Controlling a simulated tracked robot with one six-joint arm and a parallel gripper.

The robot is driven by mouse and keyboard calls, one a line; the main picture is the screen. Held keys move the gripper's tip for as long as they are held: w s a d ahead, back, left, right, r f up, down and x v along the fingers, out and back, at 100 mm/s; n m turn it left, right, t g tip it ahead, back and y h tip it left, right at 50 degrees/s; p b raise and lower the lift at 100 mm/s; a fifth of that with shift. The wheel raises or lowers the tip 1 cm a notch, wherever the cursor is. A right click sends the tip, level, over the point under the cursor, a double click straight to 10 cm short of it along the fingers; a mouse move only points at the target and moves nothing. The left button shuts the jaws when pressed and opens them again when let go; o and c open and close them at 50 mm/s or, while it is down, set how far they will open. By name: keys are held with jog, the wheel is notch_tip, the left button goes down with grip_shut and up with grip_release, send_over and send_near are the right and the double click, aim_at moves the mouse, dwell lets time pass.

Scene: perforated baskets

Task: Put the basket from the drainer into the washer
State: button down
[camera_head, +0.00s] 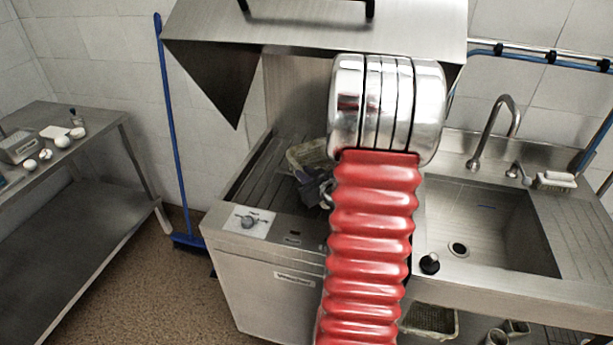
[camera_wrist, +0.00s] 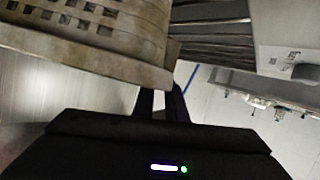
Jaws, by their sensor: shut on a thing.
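A beige perforated basket (camera_wrist: 95,55) fills the upper left of the wrist view. In the head view, part of it (camera_head: 306,153) shows inside the washer opening, mostly hidden behind my arm. My gripper (camera_wrist: 165,95) is shut on the basket's rim; in the head view the dark gripper (camera_head: 319,190) is partly covered by my arm. The washer (camera_head: 262,290) is a steel box with a slatted top and its hood (camera_head: 310,30) raised. The basket is over the slatted area; whether it touches the slats cannot be told.
A sink (camera_head: 485,225) with a tall tap (camera_head: 492,130) adjoins the washer on the right. A steel table (camera_head: 95,125) with small items stands at left. A blue broom (camera_head: 170,130) leans on the wall between. Another basket (camera_head: 430,320) sits below the sink.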

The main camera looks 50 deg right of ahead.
jog(key=shift+f, duration=0.45)
jog(key=c, duration=1.8)
grip_release()
jog(key=shift+o, duration=0.2)
jog(key=v, duration=1.2)
